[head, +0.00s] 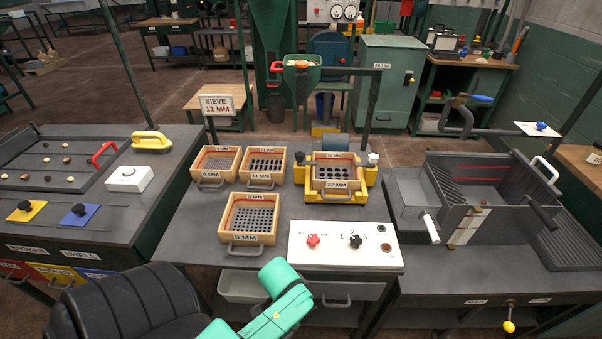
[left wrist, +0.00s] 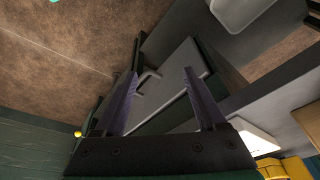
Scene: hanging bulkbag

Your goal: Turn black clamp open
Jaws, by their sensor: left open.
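The yellow sieve machine (head: 336,178) stands at the back of the middle table and holds a wooden tray marked 22 MM. A small dark knob (head: 299,157) at its left side looks like the black clamp, and a white knob (head: 373,159) sits at its right side. At this size I cannot tell how the dark knob is turned. My left gripper (left wrist: 162,74) shows in the left wrist view, its two fingers apart with nothing between them. It points at the dark space around the table's underside, away from the clamp. My right gripper is not in view.
A white panel (head: 340,259) with a red knob (head: 313,240) and a black knob (head: 356,240) lies at the table front. Several wooden sieve trays, one being the 8 MM tray (head: 250,218), stand left of the machine. A grey hopper bench (head: 475,276) stands right.

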